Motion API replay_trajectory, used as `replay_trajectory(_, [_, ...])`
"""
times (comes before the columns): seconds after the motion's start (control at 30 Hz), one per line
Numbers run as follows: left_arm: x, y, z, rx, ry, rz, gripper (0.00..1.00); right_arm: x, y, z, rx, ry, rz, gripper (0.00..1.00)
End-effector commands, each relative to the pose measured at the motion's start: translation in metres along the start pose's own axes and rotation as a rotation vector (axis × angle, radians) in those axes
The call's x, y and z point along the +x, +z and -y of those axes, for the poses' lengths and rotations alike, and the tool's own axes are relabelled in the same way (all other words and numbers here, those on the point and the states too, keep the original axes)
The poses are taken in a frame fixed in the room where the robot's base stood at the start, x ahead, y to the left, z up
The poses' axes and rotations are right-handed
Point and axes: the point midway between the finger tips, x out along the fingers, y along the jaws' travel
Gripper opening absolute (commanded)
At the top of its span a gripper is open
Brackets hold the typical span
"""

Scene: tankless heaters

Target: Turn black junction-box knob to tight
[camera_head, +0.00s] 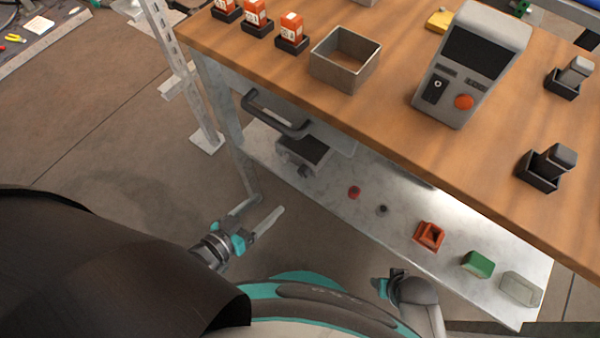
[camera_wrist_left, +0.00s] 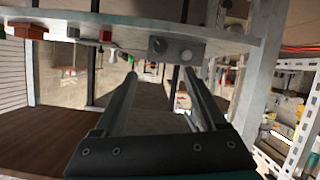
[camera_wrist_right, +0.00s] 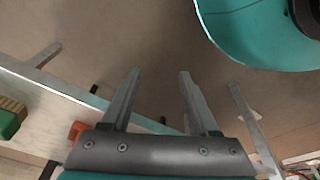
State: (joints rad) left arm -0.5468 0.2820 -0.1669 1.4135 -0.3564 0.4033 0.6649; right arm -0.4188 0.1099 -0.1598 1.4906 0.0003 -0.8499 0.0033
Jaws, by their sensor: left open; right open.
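A small grey box (camera_head: 294,156) with a dark top, which looks like the junction box, sits at the left end of the lower shelf. A dark knob (camera_head: 305,171) shows on its front. The left wrist view shows the box (camera_wrist_left: 205,47) with a round black knob (camera_wrist_left: 159,44) and a paler round part beside it. The knob's setting is too small to read. My left gripper (camera_head: 270,204) is open and empty, in front of the shelf and apart from the box. My right gripper (camera_wrist_right: 160,72) is open and empty over the floor.
Above the shelf is a wooden tabletop (camera_head: 400,130) with a grey device (camera_head: 470,75) and an open metal box (camera_head: 345,58). A red block (camera_head: 429,236) and green block (camera_head: 478,264) sit farther along the shelf (camera_head: 390,185).

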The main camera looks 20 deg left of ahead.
Motion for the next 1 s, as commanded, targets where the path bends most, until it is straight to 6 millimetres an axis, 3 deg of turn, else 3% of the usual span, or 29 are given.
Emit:
replay_trajectory(0.47, [0.056,0.001,0.0,0.003,0.0,-0.002,0.74,-0.032,-0.03,0.006,0.007,-0.009,-0.033,0.61])
replay_trajectory(1.0, [0.122,0.001,0.0,0.002,-0.001,-0.002,0.74,-0.084,-0.065,0.003,0.012,-0.003,-0.123,0.61])
